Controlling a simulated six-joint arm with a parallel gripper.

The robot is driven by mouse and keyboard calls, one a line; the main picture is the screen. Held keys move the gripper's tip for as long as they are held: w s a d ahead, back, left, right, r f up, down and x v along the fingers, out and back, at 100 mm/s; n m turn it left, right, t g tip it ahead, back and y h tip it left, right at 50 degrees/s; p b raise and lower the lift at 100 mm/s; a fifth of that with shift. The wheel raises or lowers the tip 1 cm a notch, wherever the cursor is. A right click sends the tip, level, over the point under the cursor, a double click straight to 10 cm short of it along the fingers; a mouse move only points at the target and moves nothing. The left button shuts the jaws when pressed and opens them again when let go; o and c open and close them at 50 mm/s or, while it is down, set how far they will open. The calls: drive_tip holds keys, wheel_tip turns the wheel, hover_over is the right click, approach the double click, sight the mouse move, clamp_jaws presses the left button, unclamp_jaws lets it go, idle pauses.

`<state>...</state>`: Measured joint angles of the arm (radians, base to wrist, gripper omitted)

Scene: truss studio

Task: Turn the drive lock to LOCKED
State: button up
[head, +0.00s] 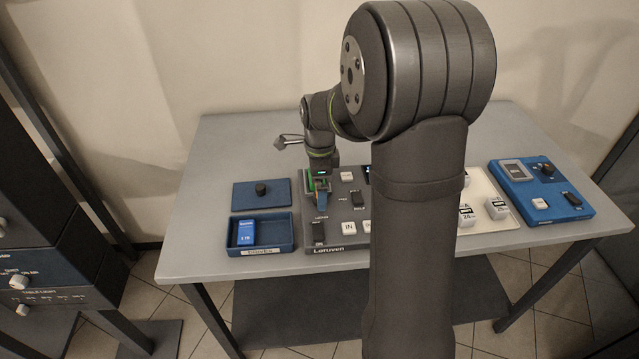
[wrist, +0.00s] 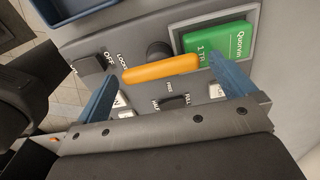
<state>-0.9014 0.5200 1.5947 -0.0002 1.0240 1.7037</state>
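The drive lock is an orange bar handle (wrist: 160,68) in front of a dark round hub (wrist: 158,50) on the grey panel. In the wrist view the bar lies nearly level across the picture. The LOCKED label is near its left end and the FREE label is below it; I cannot tell which it points to. My gripper (wrist: 160,72) is open, with its blue fingers apart on either side of the bar; contact is unclear. A green drive (wrist: 215,42) sits in a bay beside the handle. In the head view my gripper (head: 320,192) is low over the panel's left part, hiding most of the handle.
A blue tray (head: 263,249) holding a blue drive (head: 246,233) and a blue lid (head: 240,197) with a black knob lie left of the panel (head: 335,248). A dark OFF switch (wrist: 92,62) is near the left finger. A blue device (head: 560,208) stands at the right.

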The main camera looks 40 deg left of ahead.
wheel_tip(320, 180, up, 17)
drive_tip(key=shift+r, duration=0.2)
idle(0.5)
idle(0.4)
wheel_tip(320, 180, down, 18)
drive_tip(key=shift+r, duration=0.2)
idle(0.4)
